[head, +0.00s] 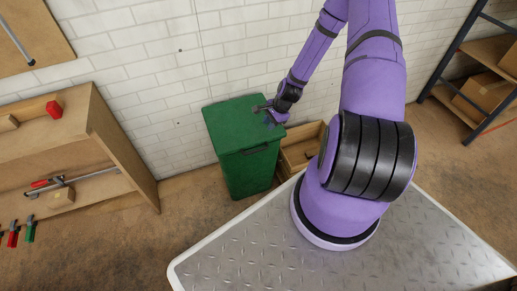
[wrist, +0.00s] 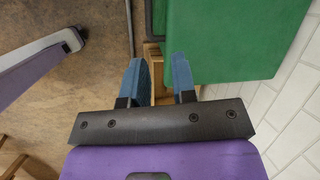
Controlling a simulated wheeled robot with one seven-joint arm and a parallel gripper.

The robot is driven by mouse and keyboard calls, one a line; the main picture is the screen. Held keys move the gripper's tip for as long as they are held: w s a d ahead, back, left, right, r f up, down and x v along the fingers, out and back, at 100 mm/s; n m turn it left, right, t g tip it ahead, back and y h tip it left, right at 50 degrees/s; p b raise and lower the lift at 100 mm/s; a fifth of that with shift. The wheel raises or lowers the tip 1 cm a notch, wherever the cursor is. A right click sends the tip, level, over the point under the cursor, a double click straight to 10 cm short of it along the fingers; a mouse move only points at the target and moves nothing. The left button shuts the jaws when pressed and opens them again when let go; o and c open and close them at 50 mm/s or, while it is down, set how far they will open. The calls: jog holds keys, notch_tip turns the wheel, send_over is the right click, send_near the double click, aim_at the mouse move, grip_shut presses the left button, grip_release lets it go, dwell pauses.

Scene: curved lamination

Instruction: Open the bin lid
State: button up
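The green bin (head: 251,172) stands upright against the white brick wall, and its green lid (head: 238,122) lies flat and shut on top. A dark handle (head: 257,149) shows on the bin's front, below the lid. My gripper (head: 268,112) is at the lid's right edge in the head view, where its fingers are small. In the wrist view my gripper (wrist: 159,80) has two blue fingers standing apart with nothing between them. The green lid (wrist: 235,40) lies just beyond and right of them; the right finger overlaps its edge in the picture, and contact cannot be told.
A wooden crate (head: 295,158) sits on the floor right of the bin. A wooden shelf unit (head: 108,140) with clamps stands at left. A metal rack (head: 466,97) with cardboard boxes is at far right. Open floor lies between shelf and bin.

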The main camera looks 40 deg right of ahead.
jog(key=m, duration=0.2)
send_near(258, 150)
jog(key=shift+t+y, duration=0.3)
jog(key=x, duration=0.8)
jog(key=shift+f, duration=0.35)
grip_shut()
